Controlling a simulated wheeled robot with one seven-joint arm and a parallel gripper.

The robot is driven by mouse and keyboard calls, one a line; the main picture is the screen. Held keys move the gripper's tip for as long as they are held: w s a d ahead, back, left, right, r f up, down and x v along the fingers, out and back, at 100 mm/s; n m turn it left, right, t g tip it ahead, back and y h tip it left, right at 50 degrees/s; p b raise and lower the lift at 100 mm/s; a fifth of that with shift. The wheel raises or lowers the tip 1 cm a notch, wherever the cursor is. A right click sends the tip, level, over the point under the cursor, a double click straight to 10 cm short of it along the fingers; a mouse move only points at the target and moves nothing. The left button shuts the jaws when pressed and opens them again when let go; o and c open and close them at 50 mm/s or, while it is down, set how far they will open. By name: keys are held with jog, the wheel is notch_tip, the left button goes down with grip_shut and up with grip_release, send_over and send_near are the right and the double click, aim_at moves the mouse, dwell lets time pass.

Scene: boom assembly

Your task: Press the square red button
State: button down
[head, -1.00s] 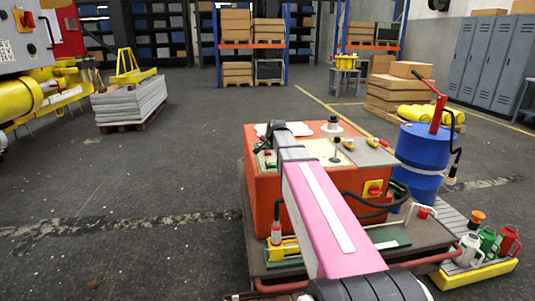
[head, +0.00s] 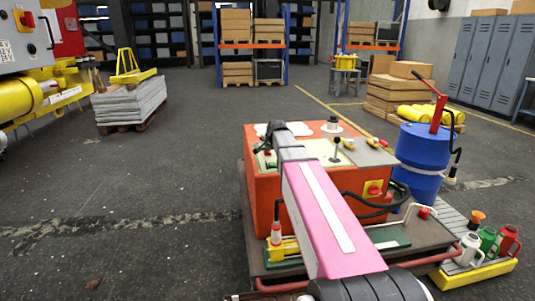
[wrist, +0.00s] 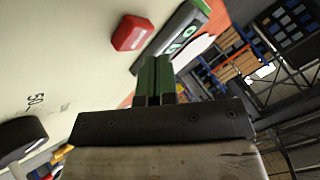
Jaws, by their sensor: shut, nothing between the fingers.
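A red button (wrist: 131,32), angular with a flat top, stands on a cream panel (wrist: 60,50) in the wrist view. My gripper (wrist: 155,62) has its dark green fingers together with nothing between them. In the picture, the fingertips are below and right of the red button, apart from it; the depth gap is hard to judge. In the head view my gripper (head: 266,138) is over the left part of the orange console (head: 262,195), mostly hidden by my arm. A small red spot (head: 267,152) shows beside it on the cream panel top, too small to identify.
A green-lit display (wrist: 182,40) is near the button in the wrist view. A black lever (head: 336,148) and a black knob (head: 333,122) stand on the console. Another red button on yellow (head: 374,188) is on its side. A blue drum (head: 420,160) stands at right.

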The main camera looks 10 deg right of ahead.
aim_at(269, 152)
jog(key=shift+f, duration=0.1)
jog(key=shift+f, duration=0.3)
jog(key=shift+f, duration=0.5)
dwell(1.2)
jog(key=shift+r, duration=0.95)
jog(key=shift+r, duration=2.5)
